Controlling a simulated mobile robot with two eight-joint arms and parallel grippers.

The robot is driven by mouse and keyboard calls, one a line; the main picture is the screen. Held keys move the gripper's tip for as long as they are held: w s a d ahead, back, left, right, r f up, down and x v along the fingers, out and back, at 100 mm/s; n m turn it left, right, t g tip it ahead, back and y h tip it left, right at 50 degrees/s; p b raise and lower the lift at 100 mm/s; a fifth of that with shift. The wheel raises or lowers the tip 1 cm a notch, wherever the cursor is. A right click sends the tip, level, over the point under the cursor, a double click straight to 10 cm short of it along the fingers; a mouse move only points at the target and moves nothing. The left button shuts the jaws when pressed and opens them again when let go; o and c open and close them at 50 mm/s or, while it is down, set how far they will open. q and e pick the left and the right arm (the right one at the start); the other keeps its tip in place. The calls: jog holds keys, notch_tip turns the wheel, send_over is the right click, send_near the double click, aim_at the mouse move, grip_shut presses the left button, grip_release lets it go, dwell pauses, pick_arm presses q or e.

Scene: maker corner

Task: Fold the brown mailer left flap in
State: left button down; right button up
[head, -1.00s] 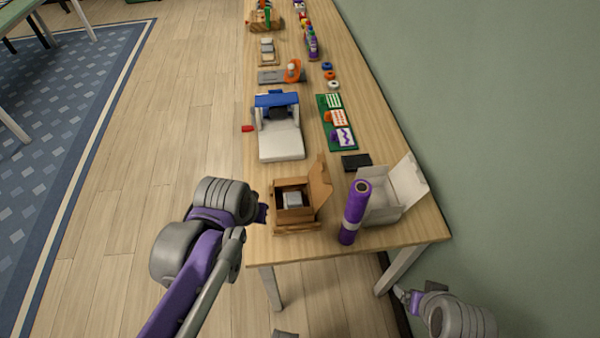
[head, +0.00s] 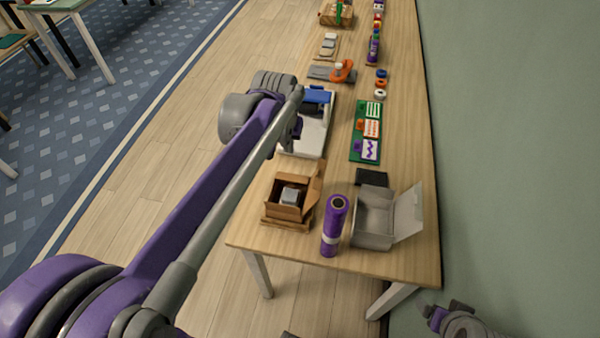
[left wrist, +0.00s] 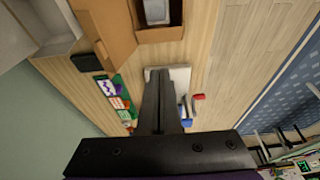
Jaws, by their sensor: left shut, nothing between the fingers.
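The brown mailer (head: 290,200) is an open box near the front left of the table, with a grey block (head: 291,195) inside. Its right flap (head: 317,180) stands up, and a flap sticks out low at the front. I cannot make out a separate left flap. The left wrist view shows the mailer (left wrist: 158,35) at the top edge, with one flap (left wrist: 103,30) spread open. My left gripper (head: 297,128) is beyond the mailer, over the white machine, clear of the box. Its fingers (left wrist: 163,80) are shut and empty. My right gripper (head: 440,311) is low at the right, its fingers unclear.
A purple roll (head: 334,228) stands upright right of the mailer, beside an open white box (head: 374,220). A white and blue machine (head: 312,140) is farther back, with a green card board (head: 366,132) to its right. Open floor lies left of the table (head: 285,255).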

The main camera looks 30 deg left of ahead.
pick_arm(q)
send_over(291, 178)
jog(key=x, duration=0.3)
jog(key=s+x, duration=0.1)
jog(key=x, duration=0.4)
jog(key=shift+s+d+f+b, duration=0.2)
jog(key=shift+f+b, duration=0.15)
jog(key=shift+f, duration=0.25)
jog(key=f, duration=0.1)
jog(key=s+f, duration=0.1)
jog(key=f, duration=0.1)
jog(key=shift+s+d+f, duration=0.1)
jog(key=shift+d+f, duration=0.05)
jog(key=shift+s+f, duration=0.25)
jog(key=shift+f, duration=0.2)
jog(key=shift+s+d+f+t+b, duration=0.1)
jog(key=shift+s+t+b, duration=0.1)
jog(key=shift+t+b, duration=0.15)
